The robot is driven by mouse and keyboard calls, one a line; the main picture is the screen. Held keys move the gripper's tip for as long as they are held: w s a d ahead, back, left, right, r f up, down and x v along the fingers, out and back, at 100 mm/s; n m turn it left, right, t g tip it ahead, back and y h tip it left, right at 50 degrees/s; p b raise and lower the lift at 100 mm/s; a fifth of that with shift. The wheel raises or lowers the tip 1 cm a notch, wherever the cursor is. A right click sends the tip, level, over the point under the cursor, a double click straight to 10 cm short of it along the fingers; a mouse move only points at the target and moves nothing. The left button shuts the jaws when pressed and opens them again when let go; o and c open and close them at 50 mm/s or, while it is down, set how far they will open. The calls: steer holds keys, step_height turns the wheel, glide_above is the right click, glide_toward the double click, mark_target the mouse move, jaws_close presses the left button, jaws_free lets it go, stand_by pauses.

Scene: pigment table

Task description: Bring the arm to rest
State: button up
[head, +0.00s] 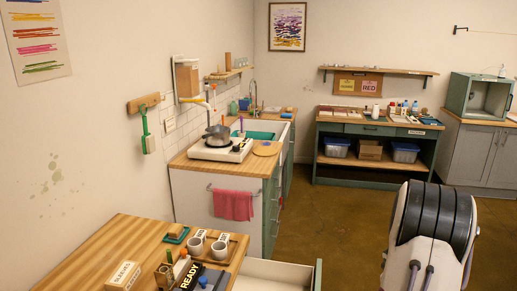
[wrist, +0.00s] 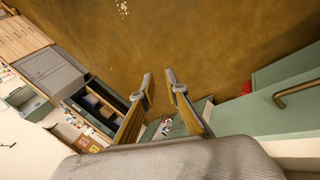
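My gripper (wrist: 160,84) shows in the wrist view with its two fingers apart and nothing between them. It is held in the air, with brown floor and furniture beyond it. In the head view a thick black and white section of my arm (head: 433,230) stands at the lower right. My gripper is not visible in the head view.
A wooden table (head: 90,253) with cups, a box and a READY sign is at lower left, beside an open drawer (head: 275,272). A counter with a stove (head: 220,150) and pink towel (head: 233,204) stands behind. A green workbench (head: 372,130) is at the back. The middle floor (head: 340,220) is clear.

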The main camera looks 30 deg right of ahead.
steer(key=s+a+r+t+y, duration=0.1)
steer(key=a+r, duration=0.6)
steer(key=a, duration=1.1)
steer(key=s+a+r+t+y, duration=0.1)
steer(key=s+a+r+y, duration=0.2)
steer(key=a+r, duration=0.5)
steer(key=s+a+r+t+y, duration=0.1)
steer(key=a+r, duration=0.7)
steer(key=a, duration=2.2)
steer(key=shift+s+a+r+y, duration=0.25)
steer(key=shift+s+y, duration=0.35)
steer(key=shift+s, duration=0.15)
